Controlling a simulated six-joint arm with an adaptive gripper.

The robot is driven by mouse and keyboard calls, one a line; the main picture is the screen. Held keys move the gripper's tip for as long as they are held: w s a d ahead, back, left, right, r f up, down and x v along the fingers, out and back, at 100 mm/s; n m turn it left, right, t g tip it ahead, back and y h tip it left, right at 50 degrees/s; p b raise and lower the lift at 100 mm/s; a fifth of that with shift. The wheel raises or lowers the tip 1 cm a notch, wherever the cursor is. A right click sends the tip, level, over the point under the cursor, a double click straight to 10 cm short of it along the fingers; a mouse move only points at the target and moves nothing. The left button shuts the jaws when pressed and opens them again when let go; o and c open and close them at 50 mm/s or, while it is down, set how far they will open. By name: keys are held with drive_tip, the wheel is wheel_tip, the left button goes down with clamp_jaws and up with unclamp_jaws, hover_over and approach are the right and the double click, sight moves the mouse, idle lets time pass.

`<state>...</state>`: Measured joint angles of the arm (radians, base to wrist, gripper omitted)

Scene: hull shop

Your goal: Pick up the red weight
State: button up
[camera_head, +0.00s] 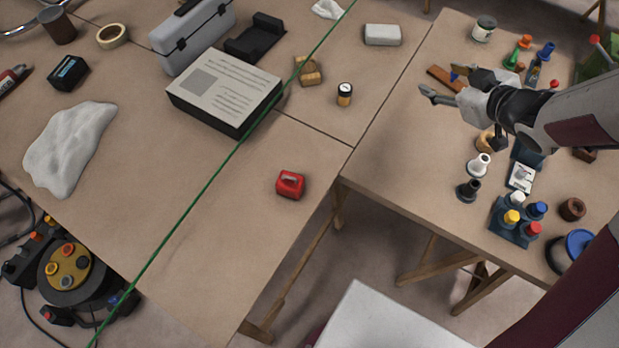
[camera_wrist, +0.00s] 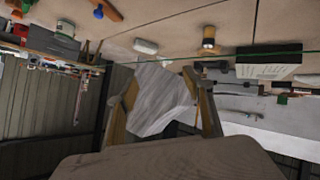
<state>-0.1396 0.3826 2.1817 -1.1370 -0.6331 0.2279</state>
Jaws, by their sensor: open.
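Nothing covers the weight in the head view.
A black box with a printed top (camera_head: 225,88) and a small amber jar (camera_head: 345,94) stand behind the weight. A green line (camera_head: 213,180) crosses the left table. Bare tabletop surrounds the weight.

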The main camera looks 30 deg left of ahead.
drive_tip(key=s+a+f+n+g+y, duration=0.4)
drive_tip(key=s+a+f+g+y, duration=0.15)
drive_tip(key=s+a+f, duration=0.4)
drive_tip(key=s+a+f+n+g, duration=0.1)
drive_tip(key=s+a+f+g, duration=0.15)
drive_tip(key=s+g, duration=0.45)
drive_tip(key=n+y, duration=0.1)
drive_tip(key=y, duration=0.3)
approach(303, 183)
drive_tip(key=a+r, duration=0.2)
drive_tip(key=a, duration=0.1)
drive_tip(key=shift+s+f+t, duration=0.55)
drive_tip(key=shift+s+f, duration=0.05)
drive_tip(key=shift+f, duration=0.15)
drive_tip(key=shift+a, duration=0.15)
drive_tip(key=shift+x, duration=1.25)
